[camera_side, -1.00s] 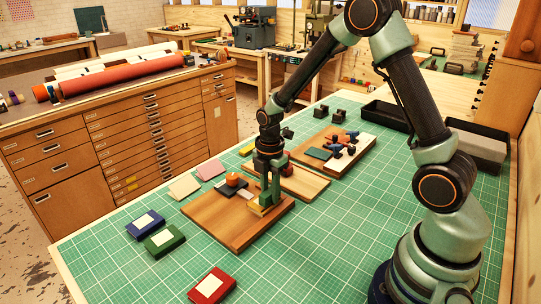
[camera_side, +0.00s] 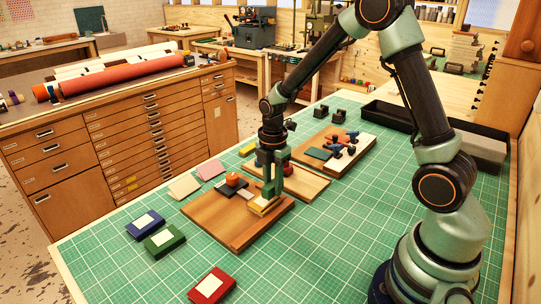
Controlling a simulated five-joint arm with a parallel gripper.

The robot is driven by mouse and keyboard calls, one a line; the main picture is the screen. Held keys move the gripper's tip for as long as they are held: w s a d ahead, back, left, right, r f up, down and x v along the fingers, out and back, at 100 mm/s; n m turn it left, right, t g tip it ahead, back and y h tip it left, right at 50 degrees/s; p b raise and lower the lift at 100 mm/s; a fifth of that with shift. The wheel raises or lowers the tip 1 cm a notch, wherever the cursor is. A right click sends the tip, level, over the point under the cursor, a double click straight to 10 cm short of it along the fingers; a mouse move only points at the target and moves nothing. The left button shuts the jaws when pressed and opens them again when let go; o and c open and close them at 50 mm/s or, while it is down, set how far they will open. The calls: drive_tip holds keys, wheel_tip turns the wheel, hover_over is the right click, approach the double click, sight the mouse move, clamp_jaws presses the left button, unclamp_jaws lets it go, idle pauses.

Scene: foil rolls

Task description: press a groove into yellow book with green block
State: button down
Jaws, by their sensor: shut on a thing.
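The yellow book (camera_side: 262,207) lies on the front wooden board (camera_side: 234,231), toward its right side. My gripper (camera_side: 274,178) is above it, pointing down and shut on the green block (camera_side: 268,190). The block stands upright in the jaws, its lower end just above or at the book's top; I cannot tell whether they touch. The gripper and block hide part of the book's far side, and no groove can be made out at this size.
A dark plate with an orange knob (camera_side: 233,179) is on the same board, left of the book. Blue (camera_side: 146,224), green (camera_side: 165,240) and red (camera_side: 211,286) books lie on the green mat in front. Another board (camera_side: 333,152) with several small tools is behind.

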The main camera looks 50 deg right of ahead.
drive_tip(key=shift+r, duration=2.45)
drive_tip(key=shift+w+d, duration=0.1)
